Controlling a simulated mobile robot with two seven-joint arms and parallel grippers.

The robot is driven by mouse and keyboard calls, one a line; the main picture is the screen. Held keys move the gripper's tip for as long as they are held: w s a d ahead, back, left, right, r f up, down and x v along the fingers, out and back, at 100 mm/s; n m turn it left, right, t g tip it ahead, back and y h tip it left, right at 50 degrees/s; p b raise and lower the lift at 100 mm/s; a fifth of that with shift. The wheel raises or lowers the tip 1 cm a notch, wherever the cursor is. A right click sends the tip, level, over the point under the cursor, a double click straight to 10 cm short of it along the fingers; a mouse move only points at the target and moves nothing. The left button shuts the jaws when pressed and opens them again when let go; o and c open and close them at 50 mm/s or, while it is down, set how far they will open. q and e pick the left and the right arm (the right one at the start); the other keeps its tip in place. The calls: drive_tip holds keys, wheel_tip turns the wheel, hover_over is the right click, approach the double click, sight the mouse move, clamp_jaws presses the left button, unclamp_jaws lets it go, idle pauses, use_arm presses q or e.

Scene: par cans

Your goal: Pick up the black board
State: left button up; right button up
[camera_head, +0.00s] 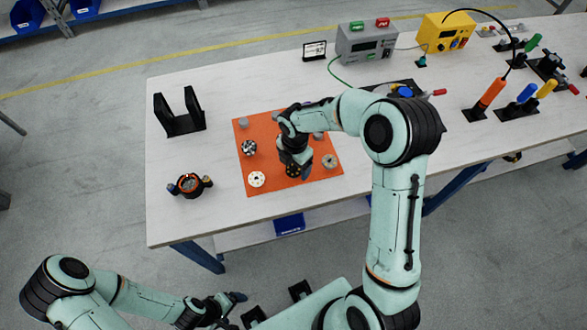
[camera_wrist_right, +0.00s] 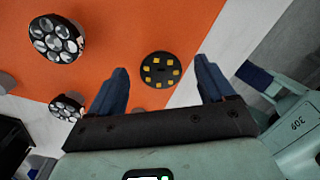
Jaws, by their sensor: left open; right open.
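The black board (camera_wrist_right: 160,70) is a small round black disc with several yellow squares, lying on the orange mat (camera_wrist_right: 130,20). In the head view the board (camera_head: 291,171) is partly hidden by my right gripper (camera_head: 300,168). The right gripper is open and empty, pointing down over the mat. In the right wrist view its two blue-black fingers (camera_wrist_right: 163,82) stand on either side of the board, and the board shows slightly beyond the fingertips, between them. I cannot tell the height left. My left gripper (camera_head: 232,308) is open and empty, low at the bottom, off the table.
On the mat are a lens disc (camera_head: 248,147), a white disc (camera_head: 256,179), a grey disc (camera_head: 330,161) and grey cylinders. A black upright holder (camera_head: 180,122) and a round housing (camera_head: 189,185) stand left of it. Instruments (camera_head: 367,41) and tools (camera_head: 488,95) fill the right.

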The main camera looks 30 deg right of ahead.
drive_tip(key=c, duration=1.1)
